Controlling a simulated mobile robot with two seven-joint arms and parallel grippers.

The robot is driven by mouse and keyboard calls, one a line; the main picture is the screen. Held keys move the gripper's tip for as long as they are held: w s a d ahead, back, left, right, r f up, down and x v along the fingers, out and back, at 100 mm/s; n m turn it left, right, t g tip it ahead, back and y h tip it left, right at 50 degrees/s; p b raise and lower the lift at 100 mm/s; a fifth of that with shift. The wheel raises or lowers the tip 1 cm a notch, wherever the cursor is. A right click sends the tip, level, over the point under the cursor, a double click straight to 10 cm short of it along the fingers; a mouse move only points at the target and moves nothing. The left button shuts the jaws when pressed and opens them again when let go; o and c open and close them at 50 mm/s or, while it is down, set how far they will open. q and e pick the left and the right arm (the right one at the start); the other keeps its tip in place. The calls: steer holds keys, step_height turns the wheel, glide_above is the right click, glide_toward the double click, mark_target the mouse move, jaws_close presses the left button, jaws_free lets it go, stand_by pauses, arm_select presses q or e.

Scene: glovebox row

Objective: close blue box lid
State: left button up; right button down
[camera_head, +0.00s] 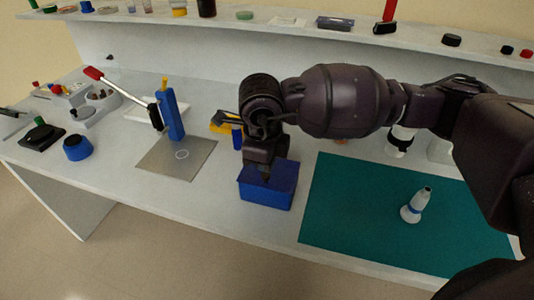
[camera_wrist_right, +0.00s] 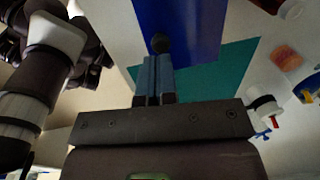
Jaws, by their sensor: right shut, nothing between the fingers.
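The blue box (camera_head: 265,197) stands on the white bench, left of the teal mat. Its dark blue top (camera_head: 287,172) looks nearly flat over the body; I cannot tell whether a narrow gap is left at the back. My right gripper (camera_head: 266,178) points down at this top, shut and empty, and hides part of it. In the right wrist view the shut fingers (camera_wrist_right: 158,75) end at a small dark round knob (camera_wrist_right: 160,43) in front of a blue surface (camera_wrist_right: 190,25), apparently the box. Contact is unclear. My left gripper is not in view.
The teal mat (camera_head: 340,215) with a white bottle (camera_head: 413,207) lies to the right. A grey plate (camera_head: 160,165), a blue stand with a red-handled lever (camera_head: 172,115) and a blue round container (camera_head: 77,147) are to the left. A shelf (camera_head: 290,30) runs along the back.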

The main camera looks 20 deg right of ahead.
mark_target(264, 187)
arm_select(q)
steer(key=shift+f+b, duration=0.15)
steer(key=shift+b, duration=0.15)
arm_select(e)
steer(key=shift+s+a+f, duration=0.2)
steer(key=shift+s+f, duration=0.05)
steer(key=shift+f, duration=0.3)
steer(key=shift+s+a+f, duration=0.15)
steer(key=shift+s+f, duration=0.05)
steer(key=shift+f, duration=0.3)
steer(key=shift+s+a+f, duration=0.2)
steer(key=shift+s+f, duration=0.05)
steer(key=shift+f, duration=0.3)
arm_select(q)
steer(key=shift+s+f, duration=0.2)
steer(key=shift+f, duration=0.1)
arm_select(e)
steer(key=shift+w+d+f, duration=0.1)
